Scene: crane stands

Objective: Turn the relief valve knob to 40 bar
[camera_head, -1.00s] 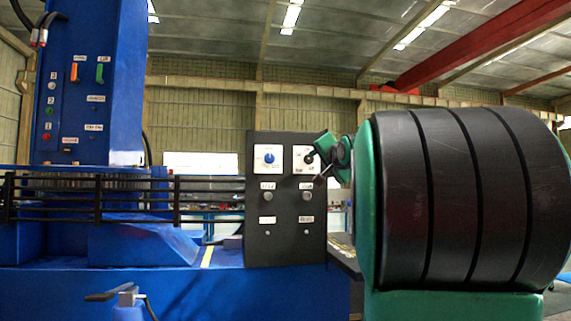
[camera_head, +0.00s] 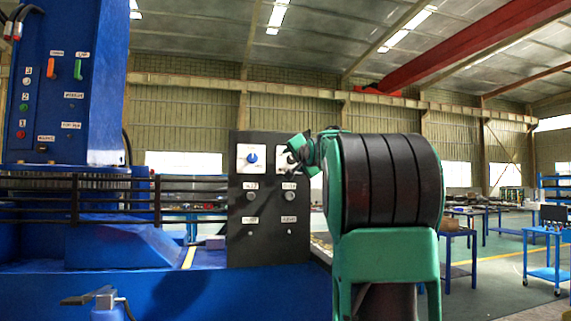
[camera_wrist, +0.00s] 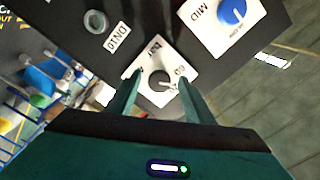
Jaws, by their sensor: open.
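A black knob (camera_wrist: 160,81) sits on a white dial plate marked "bar" in the wrist view. A "60" mark shows to its right; the exact pointer setting is too small to read. My gripper (camera_wrist: 159,76) is open, with one green finger on each side of the knob. I cannot tell whether the fingers touch it. In the head view my gripper (camera_head: 297,148) is at the panel's upper right and covers much of that white plate (camera_head: 280,165). The dark panel (camera_head: 268,240) stands upright on the blue machine.
A blue knob (camera_head: 252,158) on a second white plate is left of the gripper; it also shows in the wrist view (camera_wrist: 232,12), by a "MID" label. Round fittings and labels are lower on the panel. A black railing (camera_head: 170,200) runs left. Blue tables (camera_head: 545,250) stand at the right.

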